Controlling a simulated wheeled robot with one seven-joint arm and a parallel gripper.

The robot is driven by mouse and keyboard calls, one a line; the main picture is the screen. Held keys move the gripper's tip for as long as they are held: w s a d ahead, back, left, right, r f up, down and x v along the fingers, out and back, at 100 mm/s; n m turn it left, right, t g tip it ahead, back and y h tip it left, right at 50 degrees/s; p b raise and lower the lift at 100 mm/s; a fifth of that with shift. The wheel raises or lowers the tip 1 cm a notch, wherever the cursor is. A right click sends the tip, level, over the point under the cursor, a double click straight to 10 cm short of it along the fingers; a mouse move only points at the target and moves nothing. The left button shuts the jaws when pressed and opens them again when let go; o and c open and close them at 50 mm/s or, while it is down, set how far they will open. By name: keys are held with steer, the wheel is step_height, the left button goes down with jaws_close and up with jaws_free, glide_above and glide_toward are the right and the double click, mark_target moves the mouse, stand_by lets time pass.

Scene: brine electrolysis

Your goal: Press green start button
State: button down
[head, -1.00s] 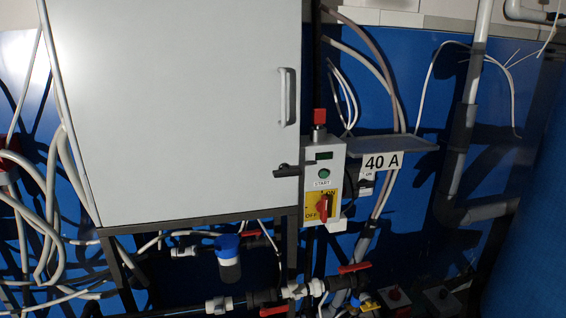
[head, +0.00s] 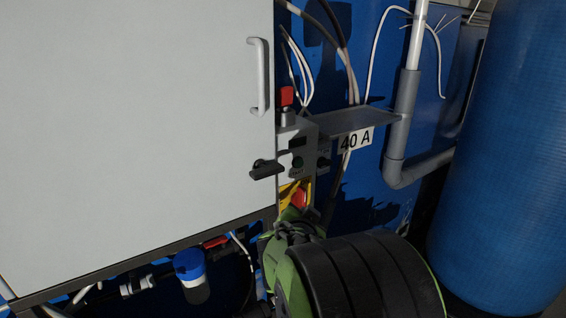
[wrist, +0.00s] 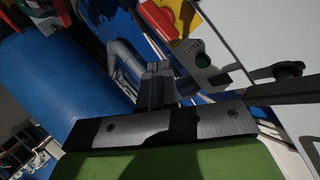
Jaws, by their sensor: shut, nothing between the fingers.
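The green start button (head: 298,162) sits on the grey control box at the right side of the white cabinet, with a START label below it. In the wrist view the button (wrist: 202,60) shows as a dark green disc in a black ring, its label beside it. My gripper (wrist: 157,68) has its two fingers together with nothing between them. In the wrist view its tips lie left of and a little below the button, apart from it in the picture; the depth gap is unclear. In the head view my arm rises below the box and hides its lower part; the fingertips cannot be made out.
A red rotary switch (head: 299,198) on a yellow plate sits below the button. A red knob (head: 287,95) tops the box. A black cabinet latch (head: 266,169) juts out left of the button. A grey shelf (head: 350,121) and blue tank (head: 508,150) stand right.

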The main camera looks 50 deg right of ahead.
mark_target(299, 163)
steer(key=d+r+m+t+h, duration=0.1)
steer(key=d+r+h, duration=0.3)
steer(key=d, duration=0.4)
steer(key=shift+s+d+t+h, duration=0.3)
steer(key=shift+s+t+h, duration=0.15)
steer(key=shift+t+h, duration=0.2)
steer(key=shift+r, duration=0.1)
steer(key=w+d+p, duration=0.1)
steer(key=w+d, duration=0.1)
steer(key=w, duration=0.6)
steer(key=shift+w+p, duration=0.3)
stand_by(0.9)
steer(key=shift+w+b, duration=0.3)
steer(key=shift+w, duration=0.1)
